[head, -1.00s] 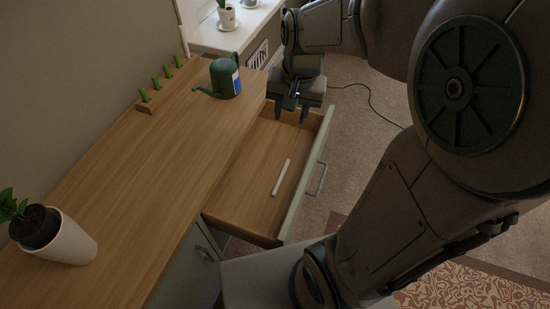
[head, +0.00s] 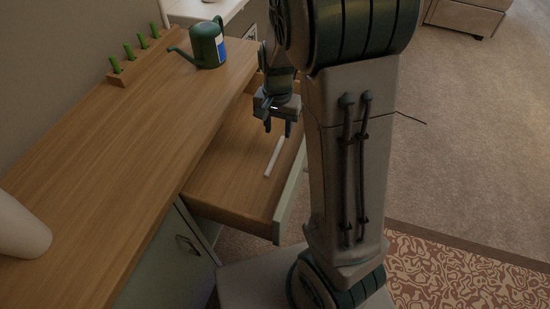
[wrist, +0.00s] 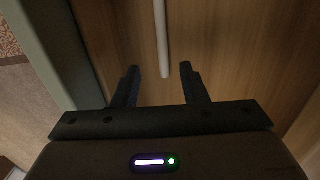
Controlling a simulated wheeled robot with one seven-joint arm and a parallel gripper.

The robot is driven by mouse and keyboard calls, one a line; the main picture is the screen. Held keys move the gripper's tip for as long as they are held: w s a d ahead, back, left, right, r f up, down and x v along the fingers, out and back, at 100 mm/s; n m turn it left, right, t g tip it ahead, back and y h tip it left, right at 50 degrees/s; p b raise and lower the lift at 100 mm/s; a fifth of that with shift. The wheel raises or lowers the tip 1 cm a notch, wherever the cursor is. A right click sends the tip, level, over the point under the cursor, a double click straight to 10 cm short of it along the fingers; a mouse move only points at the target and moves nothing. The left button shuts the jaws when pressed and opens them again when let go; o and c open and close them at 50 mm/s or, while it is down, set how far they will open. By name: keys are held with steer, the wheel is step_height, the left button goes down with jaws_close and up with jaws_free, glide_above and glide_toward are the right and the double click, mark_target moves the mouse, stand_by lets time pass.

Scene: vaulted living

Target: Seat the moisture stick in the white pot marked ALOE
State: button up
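The white stick (head: 274,157), which looks like the moisture stick, lies on the floor of the open wooden drawer. It also shows in the wrist view (wrist: 161,38), running up from between my fingertips. My gripper (head: 278,129) is above the drawer near the stick's far end, with fingers pointing down. In the wrist view my gripper (wrist: 158,70) is open and empty, with the stick's near end in line between its two fingers. A white pot (head: 18,228) is cut off at the left edge of the head view. No ALOE marking shows on its visible part.
The open drawer (head: 232,213) extends from the wooden counter (head: 110,150). A dark green watering can (head: 207,45) and a wooden block with several green pegs (head: 142,60) stand toward the counter's back. The middle of the counter is clear.

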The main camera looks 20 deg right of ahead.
mark_target(277, 150)
steer(key=f+b, duration=0.1)
steer(key=f, duration=0.3)
steer(key=f+b, duration=0.1)
steer(key=f, duration=0.3)
steer(key=shift+w+a+f+b, duration=0.1)
steer(key=shift+w+f+b, duration=0.1)
steer(key=shift+f+b, duration=0.2)
steer(key=shift+r, duration=0.1)
jaws_close()
